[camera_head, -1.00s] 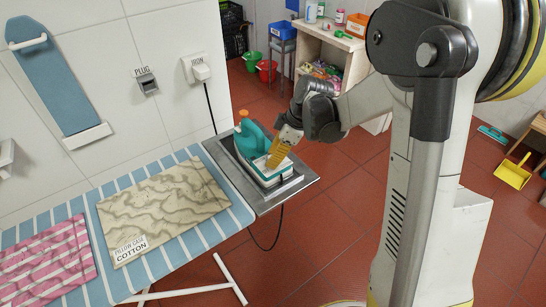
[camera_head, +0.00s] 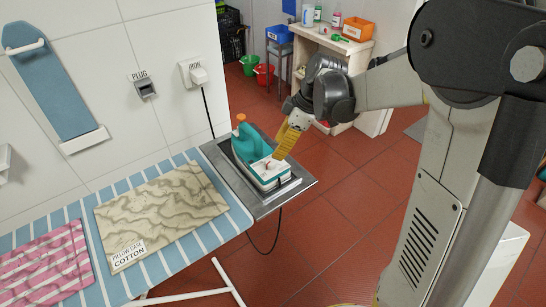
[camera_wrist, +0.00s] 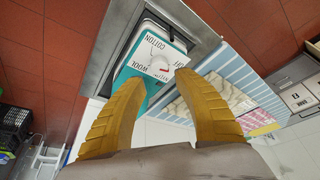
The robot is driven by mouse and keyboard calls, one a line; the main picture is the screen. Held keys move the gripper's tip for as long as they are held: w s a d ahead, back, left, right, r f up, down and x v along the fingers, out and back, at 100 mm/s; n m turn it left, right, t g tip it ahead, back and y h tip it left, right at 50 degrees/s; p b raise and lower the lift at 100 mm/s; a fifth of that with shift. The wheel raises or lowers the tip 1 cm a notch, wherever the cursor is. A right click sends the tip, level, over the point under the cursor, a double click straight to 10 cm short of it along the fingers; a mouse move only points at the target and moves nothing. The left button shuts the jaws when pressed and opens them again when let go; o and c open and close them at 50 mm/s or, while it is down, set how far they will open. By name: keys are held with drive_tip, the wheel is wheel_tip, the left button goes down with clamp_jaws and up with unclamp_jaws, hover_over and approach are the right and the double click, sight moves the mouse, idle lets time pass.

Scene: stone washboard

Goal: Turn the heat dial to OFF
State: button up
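The teal iron (camera_head: 246,147) with an orange cap stands on a grey metal plate (camera_head: 224,160) at the end of the ironing board. Its white top panel carries the heat dial (camera_wrist: 161,66), a white round knob with a red mark. In the wrist view, COTTON, WOOL and a partly readable OFF label surround the dial; the exact setting is too small to tell. My gripper (camera_head: 279,155) is by the panel, its yellow fingers apart. In the wrist view the dial shows just beyond the gap between the fingertips (camera_wrist: 158,82); I see no clear contact.
A striped ironing board (camera_head: 190,250) with a pillow case (camera_head: 160,212) lies to the left. A cord hangs from the IRON wall socket (camera_head: 197,74) behind. A wooden shelf unit (camera_head: 325,50) with bottles stands at the back. Red floor is open to the right.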

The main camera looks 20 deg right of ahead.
drive_tip(key=v, duration=0.5)
drive_tip(key=shift+r, duration=0.1)
drive_tip(key=s+a+r+m+t+h, duration=0.1)
drive_tip(key=s+a+m+t+h, duration=0.1)
drive_tip(key=s+m, duration=0.4)
drive_tip(key=s+a+r+m+t+h, duration=0.1)
drive_tip(key=s+m, duration=0.5)
drive_tip(key=s, duration=0.6)
drive_tip(key=shift+a+r+m+t+h, duration=0.4)
drive_tip(key=shift+a+t+h, duration=0.1)
drive_tip(key=shift+t, duration=0.5)
drive_tip(key=shift+f, duration=0.1)
